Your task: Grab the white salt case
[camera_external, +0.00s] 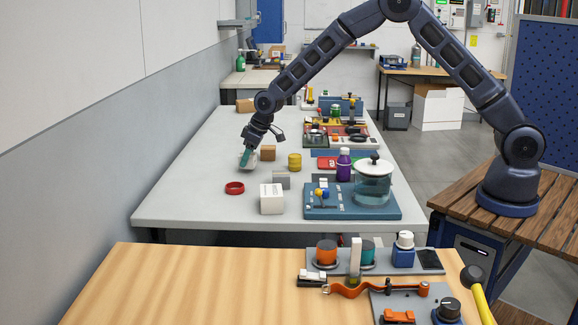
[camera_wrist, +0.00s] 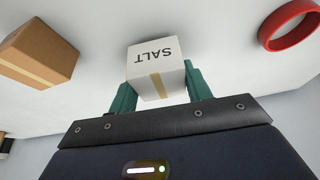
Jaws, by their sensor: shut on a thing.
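The white salt case (camera_wrist: 156,66), a small box with SALT printed on it and a tan tape strip, sits between the two green fingers of my gripper (camera_wrist: 160,92) in the wrist view. The fingers are shut on its sides. In the outside view my gripper (camera_external: 247,157) is low over the left side of the grey table (camera_external: 190,180), and the white salt case (camera_external: 250,163) shows partly, behind the fingers. I cannot tell whether its underside touches the table.
A brown cardboard box (camera_external: 268,153) stands just right of my gripper; it also shows in the wrist view (camera_wrist: 40,52). A red ring (camera_external: 235,188), a larger white box (camera_external: 272,198), a grey block (camera_external: 281,180) and a yellow cylinder (camera_external: 294,161) are near. The table's left side is mostly clear.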

